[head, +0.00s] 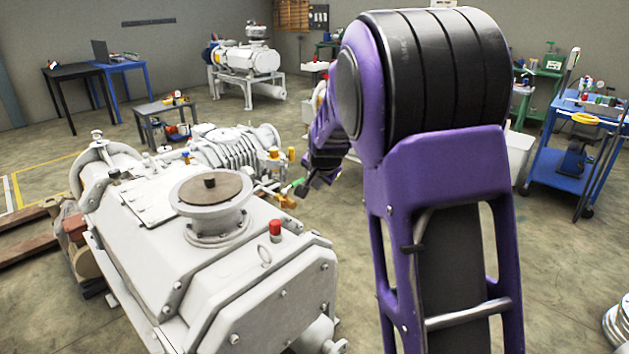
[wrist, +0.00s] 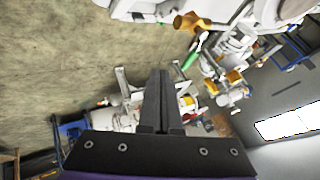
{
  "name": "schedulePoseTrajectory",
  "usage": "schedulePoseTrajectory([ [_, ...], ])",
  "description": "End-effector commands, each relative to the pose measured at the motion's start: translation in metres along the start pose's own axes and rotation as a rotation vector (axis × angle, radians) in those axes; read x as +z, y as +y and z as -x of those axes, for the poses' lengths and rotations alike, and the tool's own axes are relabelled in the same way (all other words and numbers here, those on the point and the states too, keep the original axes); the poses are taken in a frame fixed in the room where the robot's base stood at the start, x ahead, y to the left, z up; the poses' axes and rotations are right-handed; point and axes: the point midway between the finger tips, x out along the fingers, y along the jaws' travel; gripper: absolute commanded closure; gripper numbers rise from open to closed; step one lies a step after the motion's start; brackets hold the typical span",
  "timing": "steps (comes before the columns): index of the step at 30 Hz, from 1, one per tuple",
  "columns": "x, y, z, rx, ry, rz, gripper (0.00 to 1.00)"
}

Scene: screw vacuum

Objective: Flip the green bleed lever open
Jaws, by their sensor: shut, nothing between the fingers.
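The green bleed lever (head: 298,183) is a small, slim handle beside a brass valve (head: 287,201) on the side of the white vacuum pump (head: 150,230). In the wrist view, the green lever (wrist: 190,60) lies up and to the right of my fingertips, with the brass valve (wrist: 190,21) above it. My gripper (head: 303,190) is small and dark in the head view, close to the lever. In the wrist view my gripper's fingers (wrist: 160,73) are together with nothing between them. I cannot tell whether they touch the lever; a gap shows in the wrist view.
A red-capped fitting (head: 275,228) stands on the pump casing, near a round brown-topped flange (head: 210,188). More brass fittings (head: 274,153) sit behind the valve. A blue cart (head: 575,150) stands at the right. Open floor lies to the pump's right.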

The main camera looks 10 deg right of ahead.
Motion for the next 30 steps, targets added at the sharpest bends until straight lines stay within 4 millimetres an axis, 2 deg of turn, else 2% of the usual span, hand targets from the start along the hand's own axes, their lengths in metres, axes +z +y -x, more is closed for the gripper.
schedulePoseTrajectory([
  [3, 0.001, 0.002, -0.028, 0.003, -0.001, 0.0, 1.0],
  [10, 0.0, -0.001, -0.072, 0.0, 0.0, 0.0, 1.0],
  [12, -0.001, -0.016, -0.073, -0.002, 0.0, 0.004, 1.0],
  [18, -0.003, -0.034, -0.079, -0.001, 0.0, 0.001, 1.0],
  [30, -0.004, -0.038, -0.081, -0.001, 0.001, 0.0, 1.0],
])
